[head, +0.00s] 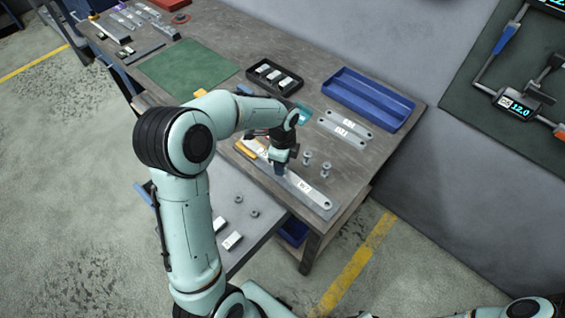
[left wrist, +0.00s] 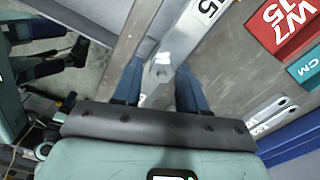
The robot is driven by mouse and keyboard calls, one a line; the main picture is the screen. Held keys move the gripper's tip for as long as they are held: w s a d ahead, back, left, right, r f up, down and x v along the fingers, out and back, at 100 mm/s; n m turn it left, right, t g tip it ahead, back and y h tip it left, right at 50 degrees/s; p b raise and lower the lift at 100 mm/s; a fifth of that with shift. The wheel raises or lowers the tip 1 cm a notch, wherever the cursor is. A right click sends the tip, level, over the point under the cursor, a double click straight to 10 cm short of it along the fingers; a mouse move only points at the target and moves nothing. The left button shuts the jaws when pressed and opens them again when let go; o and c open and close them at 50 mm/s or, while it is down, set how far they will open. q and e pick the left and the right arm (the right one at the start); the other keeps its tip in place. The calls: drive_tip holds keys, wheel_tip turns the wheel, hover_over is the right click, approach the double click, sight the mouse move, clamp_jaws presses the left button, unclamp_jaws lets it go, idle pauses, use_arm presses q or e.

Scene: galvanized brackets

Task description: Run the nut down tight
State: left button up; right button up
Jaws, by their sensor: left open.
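A long grey galvanized bracket (head: 316,194) with a white label lies near the front edge of the workbench. My left gripper (head: 280,174) points down over it. In the left wrist view a pale metal nut (left wrist: 161,72) sits on the bracket (left wrist: 183,35), between the two blue fingers of my open left gripper (left wrist: 160,88). The fingers stand apart on either side of the nut, and whether they touch it cannot be told. In the head view the gripper hides the nut. My right gripper does not show.
Two grey bolt-like parts (head: 315,164) stand right of the bracket. Behind are labelled flat plates (head: 344,129), a blue tray (head: 369,96) and a black tray (head: 274,77). A lower grey surface (head: 222,200) in front holds loose small parts.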

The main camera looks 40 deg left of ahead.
use_arm(q)
drive_tip(key=n, duration=0.3)
drive_tip(key=shift+n, duration=0.4)
drive_tip(key=n+b, duration=0.1)
drive_tip(key=n, duration=0.2)
drive_tip(key=shift+n, duration=0.3)
drive_tip(key=n, duration=0.6)
drive_tip(key=shift+b, duration=0.3)
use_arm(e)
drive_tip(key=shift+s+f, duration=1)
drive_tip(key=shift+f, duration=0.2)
use_arm(q)
clamp_jaws()
